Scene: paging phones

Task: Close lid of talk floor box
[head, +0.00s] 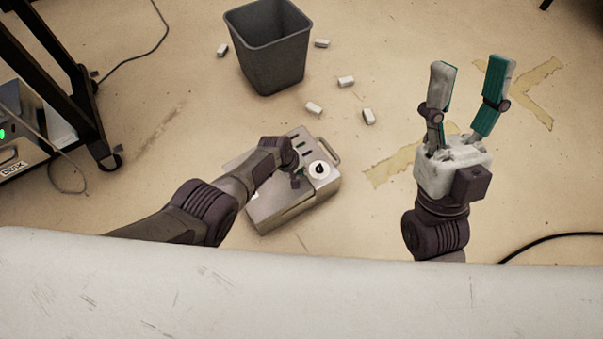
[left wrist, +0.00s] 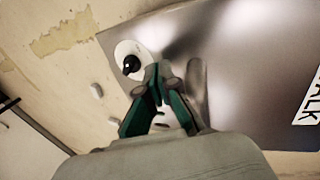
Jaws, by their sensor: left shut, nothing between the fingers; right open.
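The talk floor box (head: 285,205) is a metal case on the floor, with a handle at its far right corner and a white disc with a black knob on top. In the left wrist view its metal surface (left wrist: 245,75) fills the right side, with part of a "TALK" label at the edge. I cannot tell how far its lid is open. My left gripper (head: 298,180) is over the box, shut and empty; its green fingers (left wrist: 157,85) meet near the white disc, and contact is unclear. My right gripper (head: 472,75) is open and empty, right of the box.
A dark bin (head: 270,55) stands beyond the box, with several small white blocks around it. A black rack (head: 70,80) and a box marked "DESK" (head: 15,155) are at the left. A pale surface (head: 300,295) spans the near edge. Floor between box and right gripper is clear.

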